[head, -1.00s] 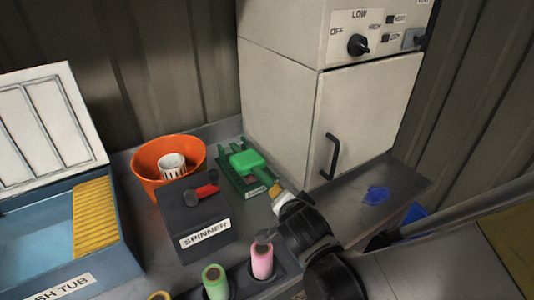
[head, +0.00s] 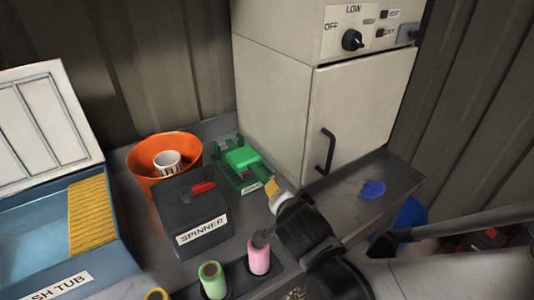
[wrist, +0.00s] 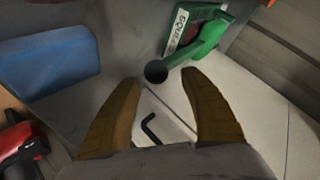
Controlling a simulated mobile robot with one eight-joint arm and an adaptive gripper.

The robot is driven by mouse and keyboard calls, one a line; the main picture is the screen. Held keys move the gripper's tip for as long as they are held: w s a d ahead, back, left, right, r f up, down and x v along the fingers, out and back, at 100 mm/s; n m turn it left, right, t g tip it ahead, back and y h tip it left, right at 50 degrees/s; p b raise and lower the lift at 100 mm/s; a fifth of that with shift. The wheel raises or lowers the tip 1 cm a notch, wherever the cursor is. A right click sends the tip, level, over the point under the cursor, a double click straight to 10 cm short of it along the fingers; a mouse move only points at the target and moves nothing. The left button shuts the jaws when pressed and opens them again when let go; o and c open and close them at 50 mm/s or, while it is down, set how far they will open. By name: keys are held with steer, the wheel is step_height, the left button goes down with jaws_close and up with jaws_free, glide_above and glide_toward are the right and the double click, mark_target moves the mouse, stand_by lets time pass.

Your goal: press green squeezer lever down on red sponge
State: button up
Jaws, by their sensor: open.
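The green squeezer (head: 235,176) stands on the bench beside the white cabinet. Its green lever (head: 242,157) points toward my gripper (head: 270,187); the wrist view also shows the lever (wrist: 205,42), ending in a dark round knob (wrist: 156,72). My gripper's two tan fingers are apart in the wrist view (wrist: 160,85), and the knob appears between or just beyond their tips. I cannot tell whether they touch it. The gripper looks empty.
The spinner (head: 190,218) with its red handle and an orange bucket (head: 140,160) with a white cup stand left of the squeezer. The white cabinet (head: 270,110) is close behind. Pink (head: 258,260) and green (head: 213,280) rolls stand in front. A blue cloth (head: 372,190) lies at right.

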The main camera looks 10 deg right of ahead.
steer(key=v, duration=0.9)
steer(key=shift+s, duration=0.2)
steer(key=shift+r, duration=0.1)
steer(key=shift+d, duration=0.1)
steer(key=s+d+n+g+y, duration=0.1)
steer(key=s+d+n+g, duration=0.3)
steer(key=n, duration=0.6)
steer(key=d, duration=0.2)
steer(key=shift+d, duration=0.3)
